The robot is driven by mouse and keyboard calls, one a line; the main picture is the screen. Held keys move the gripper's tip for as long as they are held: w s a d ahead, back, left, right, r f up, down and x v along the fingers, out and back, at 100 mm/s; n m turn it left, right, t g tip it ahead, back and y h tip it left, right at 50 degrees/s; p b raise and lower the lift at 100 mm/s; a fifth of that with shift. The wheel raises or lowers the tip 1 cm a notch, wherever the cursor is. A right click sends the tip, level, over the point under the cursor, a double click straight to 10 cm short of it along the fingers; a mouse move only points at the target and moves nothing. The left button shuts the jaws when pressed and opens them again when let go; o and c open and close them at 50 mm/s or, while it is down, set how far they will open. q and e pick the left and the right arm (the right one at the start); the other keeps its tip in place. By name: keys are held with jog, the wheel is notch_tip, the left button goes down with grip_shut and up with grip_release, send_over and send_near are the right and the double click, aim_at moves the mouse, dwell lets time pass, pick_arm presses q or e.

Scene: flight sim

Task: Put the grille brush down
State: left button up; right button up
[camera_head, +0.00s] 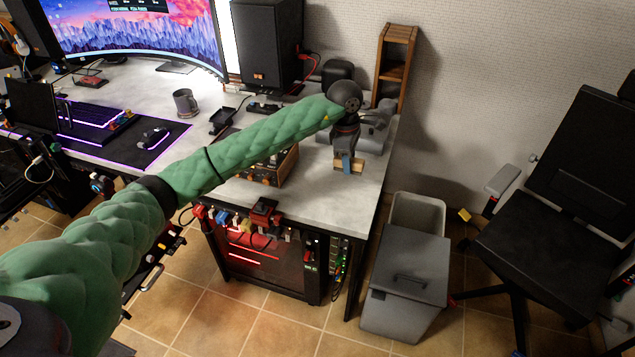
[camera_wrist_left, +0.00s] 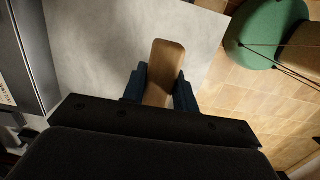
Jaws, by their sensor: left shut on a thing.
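The grille brush (camera_head: 354,168) shows in the head view as a small light-wood piece over the right end of the grey desk (camera_head: 330,205). My left gripper (camera_head: 346,161) reaches over the desk, points down and is shut on it. In the left wrist view the brush (camera_wrist_left: 168,62) is a brown wooden piece between the two dark blue fingers of my left gripper (camera_wrist_left: 161,88). Its far end sticks out past the fingers, over the pale desk top. The bristles are not visible. I cannot tell whether the brush touches the desk. My right gripper is not in view.
A wooden box (camera_head: 268,168) stands left of the brush. A wooden shelf (camera_head: 396,60) and black speaker (camera_head: 268,48) stand behind. Grey bins (camera_head: 407,285) and a black chair (camera_head: 560,210) are right of the desk. Some bare desk lies in front of the gripper.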

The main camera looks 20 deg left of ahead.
pick_arm(q)
jog(key=w+a+f+p, duration=0.1)
jog(key=a+f+p, duration=0.15)
jog(key=a, duration=0.25)
send_over(318, 183)
jog(key=f, duration=0.3)
jog(key=shift+s+a+f+p, duration=0.15)
jog(key=shift+a+f+p, duration=0.1)
jog(key=shift+p, duration=0.15)
notch_tip(318, 183, down, 4)
jog(key=shift+f+p, duration=0.1)
jog(key=shift+p, duration=0.7)
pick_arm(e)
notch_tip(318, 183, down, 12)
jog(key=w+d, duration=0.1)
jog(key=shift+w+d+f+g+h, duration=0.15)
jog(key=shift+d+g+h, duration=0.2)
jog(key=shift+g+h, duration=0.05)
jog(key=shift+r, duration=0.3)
pick_arm(q)
jog(key=o, duration=1)
jog(key=shift+c, duration=0.2)
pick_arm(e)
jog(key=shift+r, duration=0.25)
